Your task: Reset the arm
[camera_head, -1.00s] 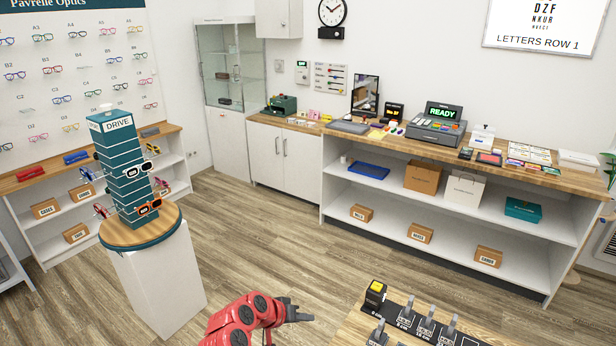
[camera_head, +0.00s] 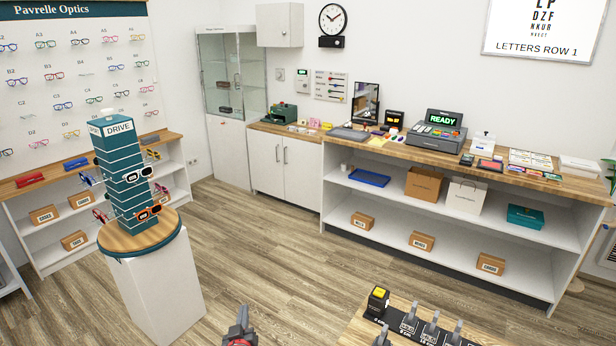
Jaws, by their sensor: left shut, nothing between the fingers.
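My left gripper (camera_head: 240,325) shows at the bottom edge of the head view, left of the middle. It is dark grey with a bit of red arm below it. It is shut and empty, over the open floor between the white pedestal and the wooden table corner. It touches nothing that I can see. The rest of my left arm is out of the frame. My right gripper is not in view.
A white pedestal (camera_head: 160,290) with a teal eyewear tower (camera_head: 124,178) stands at the left. A wooden table with a black strip of levers (camera_head: 408,325) is at the bottom right. A long counter (camera_head: 480,180) lines the back wall. The floor (camera_head: 270,240) between is clear.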

